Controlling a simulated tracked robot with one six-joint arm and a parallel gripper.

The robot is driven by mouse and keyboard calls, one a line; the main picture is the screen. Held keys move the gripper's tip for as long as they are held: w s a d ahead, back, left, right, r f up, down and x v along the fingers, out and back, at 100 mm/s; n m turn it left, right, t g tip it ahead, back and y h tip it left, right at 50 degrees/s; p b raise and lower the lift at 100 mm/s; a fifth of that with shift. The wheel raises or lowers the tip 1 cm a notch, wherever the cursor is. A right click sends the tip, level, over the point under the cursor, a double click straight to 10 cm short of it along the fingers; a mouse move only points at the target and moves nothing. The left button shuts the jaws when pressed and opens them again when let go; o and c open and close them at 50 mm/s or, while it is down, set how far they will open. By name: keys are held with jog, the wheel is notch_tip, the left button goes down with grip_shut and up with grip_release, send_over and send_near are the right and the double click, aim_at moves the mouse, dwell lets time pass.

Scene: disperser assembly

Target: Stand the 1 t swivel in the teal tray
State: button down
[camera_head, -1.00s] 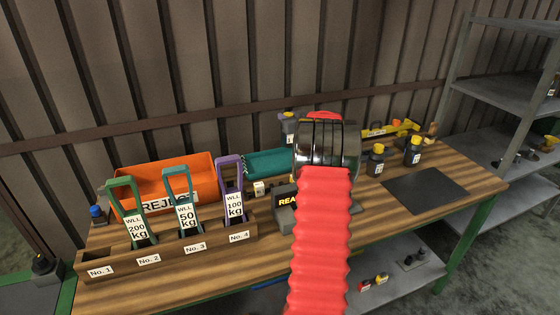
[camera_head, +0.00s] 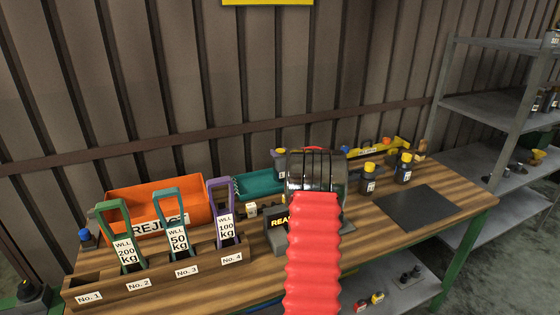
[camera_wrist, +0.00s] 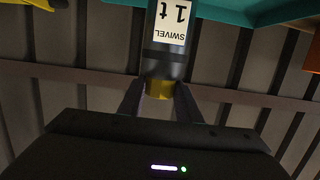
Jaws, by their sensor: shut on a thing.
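The 1 t swivel (camera_wrist: 164,55) is dark grey with a white label and a yellow end. In the wrist view my gripper (camera_wrist: 160,90) is shut on that yellow end; the far end is cut off by the frame. I cannot tell whether the swivel is over the tray.
An orange REJECT tray (camera_head: 150,203) stands left of the teal tray. A wooden rack (camera_head: 160,278) holds several shackles in front. Two yellow-topped dark items (camera_head: 368,179) stand right of my wrist. A dark mat (camera_head: 418,207) lies clear at the bench's right.

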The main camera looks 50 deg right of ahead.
jog(key=shift+f, duration=1.35)
jog(key=c, duration=1.3)
grip_release()
jog(key=shift+f, duration=0.2)
jog(key=shift+s, duration=0.1)
jog(key=v, duration=1.2)
jog(key=shift+r, duration=0.1)
jog(key=shift+s, duration=0.15)
